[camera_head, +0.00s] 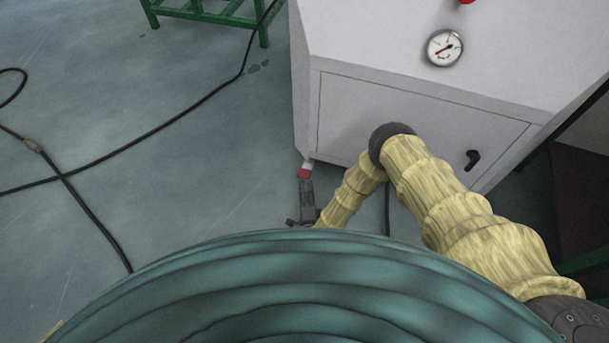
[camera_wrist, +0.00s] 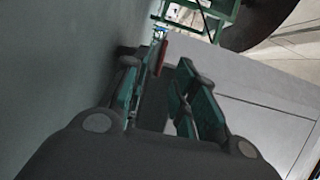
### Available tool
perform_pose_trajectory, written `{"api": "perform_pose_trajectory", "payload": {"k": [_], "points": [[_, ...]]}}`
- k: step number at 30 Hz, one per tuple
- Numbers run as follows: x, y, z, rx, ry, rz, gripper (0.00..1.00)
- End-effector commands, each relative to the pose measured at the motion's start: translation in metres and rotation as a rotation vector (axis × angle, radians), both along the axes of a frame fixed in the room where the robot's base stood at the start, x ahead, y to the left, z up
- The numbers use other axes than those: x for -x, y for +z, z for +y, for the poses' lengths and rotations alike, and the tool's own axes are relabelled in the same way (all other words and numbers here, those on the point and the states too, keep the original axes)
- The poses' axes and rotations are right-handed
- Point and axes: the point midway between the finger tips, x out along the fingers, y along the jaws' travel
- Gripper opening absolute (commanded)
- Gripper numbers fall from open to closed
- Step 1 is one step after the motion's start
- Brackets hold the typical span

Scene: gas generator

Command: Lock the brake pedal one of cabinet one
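The cabinet (camera_head: 400,60) is a pale grey box with a door, and its corner fills the right of the wrist view (camera_wrist: 265,85). A small red brake pedal (camera_head: 305,173) sticks out low at its left front corner. In the wrist view the red pedal (camera_wrist: 161,57) shows just beyond the fingertips, nearer the left finger. My gripper (camera_head: 306,186) is low beside this corner, pointing at the pedal. In the wrist view my gripper (camera_wrist: 161,72) has its fingers apart with nothing clearly between them. Whether a finger touches the pedal cannot be told.
A round gauge (camera_head: 444,48) and a black door handle (camera_head: 473,160) are on the cabinet. A green frame (camera_head: 215,12) stands behind. Black cables (camera_head: 150,138) lie on the floor at left, which is otherwise clear. My yellow-sleeved arm passes close before the cabinet door.

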Motion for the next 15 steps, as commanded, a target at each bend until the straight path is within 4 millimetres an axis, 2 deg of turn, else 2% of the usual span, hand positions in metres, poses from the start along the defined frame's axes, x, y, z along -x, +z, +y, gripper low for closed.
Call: {"api": "perform_pose_trajectory", "payload": {"k": [3,9,15], "points": [[-0.021,-0.001,0.002,0.001,0.001,-0.003,0.28],[-0.050,-0.001,0.004,0.001,0.000,-0.002,0.28],[-0.066,-0.001,0.006,0.001,0.001,0.001,0.28]]}}
